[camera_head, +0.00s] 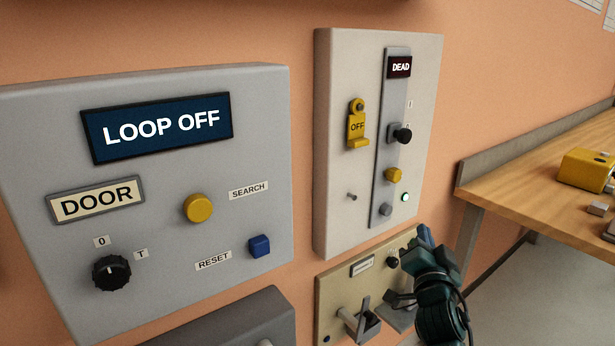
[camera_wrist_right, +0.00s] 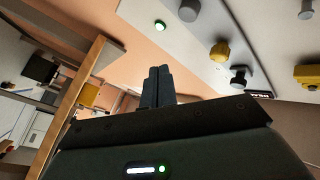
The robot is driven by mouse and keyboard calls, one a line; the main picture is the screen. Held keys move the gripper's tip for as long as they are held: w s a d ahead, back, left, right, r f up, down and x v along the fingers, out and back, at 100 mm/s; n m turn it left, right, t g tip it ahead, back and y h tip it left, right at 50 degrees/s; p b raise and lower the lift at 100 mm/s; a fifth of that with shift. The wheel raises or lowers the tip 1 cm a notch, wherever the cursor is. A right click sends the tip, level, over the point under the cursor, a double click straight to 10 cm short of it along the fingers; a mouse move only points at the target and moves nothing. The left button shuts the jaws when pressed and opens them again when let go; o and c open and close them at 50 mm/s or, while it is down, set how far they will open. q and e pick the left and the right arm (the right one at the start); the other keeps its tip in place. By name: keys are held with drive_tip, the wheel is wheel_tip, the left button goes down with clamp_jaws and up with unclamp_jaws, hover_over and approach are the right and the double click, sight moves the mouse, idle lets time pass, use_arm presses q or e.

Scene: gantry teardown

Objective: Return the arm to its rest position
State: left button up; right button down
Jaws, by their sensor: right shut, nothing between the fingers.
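My right gripper (camera_head: 425,238) is at the lower right of the head view, in front of the beige lower panel and below the tall white panel. In the right wrist view its two dark fingers (camera_wrist_right: 157,86) are together with nothing between them. The fingers point toward the orange wall, beside the white panel (camera_wrist_right: 200,40) with its yellow knob and green light. They look apart from the panel, though the exact gap is hard to tell. My left gripper is not in view.
A grey panel (camera_head: 150,235) shows LOOP OFF. The tall white panel (camera_head: 345,215) shows DEAD and has a yellow OFF tag (camera_head: 357,128). The beige panel (camera_head: 332,290) has a protruding lever (camera_head: 362,325). A wooden bench (camera_head: 520,185) with a yellow device (camera_head: 585,170) stands at the right.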

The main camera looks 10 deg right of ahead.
use_arm(q)
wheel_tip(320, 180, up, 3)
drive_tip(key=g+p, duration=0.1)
drive_tip(key=p, duration=0.6)
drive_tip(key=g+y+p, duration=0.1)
drive_tip(key=p, duration=0.6)
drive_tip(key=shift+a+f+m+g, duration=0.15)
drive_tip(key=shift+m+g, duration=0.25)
use_arm(e)
drive_tip(key=s+a+f+n+g+y, duration=0.3)
drive_tip(key=s+a+f+n+y, duration=0.2)
drive_tip(key=s+a, duration=0.5)
drive_tip(key=s+a+f+n+g+y, duration=0.4)
drive_tip(key=s+a+f+n+y, duration=0.2)
drive_tip(key=s+a+n, duration=0.4)
drive_tip(key=s+a+f, duration=0.1)
drive_tip(key=s, duration=0.3)
drive_tip(key=shift+f, duration=0.35)
drive_tip(key=shift+a, duration=0.1)
